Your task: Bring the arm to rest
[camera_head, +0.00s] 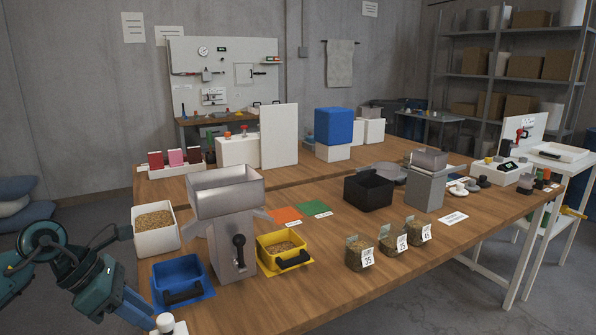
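My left arm (88,276) comes in from the left edge, dark teal, and reaches beside the table's near left corner. My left gripper (142,309) points down to the right, low in the view, in front of the blue tray (162,271). The view does not show clearly whether its fingers are apart. I see nothing clearly held in it. My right gripper is not in view.
A metal hopper machine (228,232) stands close to the right, with a white grain bin (154,241) and a yellow tray (265,255) beside it. Grain jars (390,237) and a black bin (369,191) stand farther right. The table's front middle is clear.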

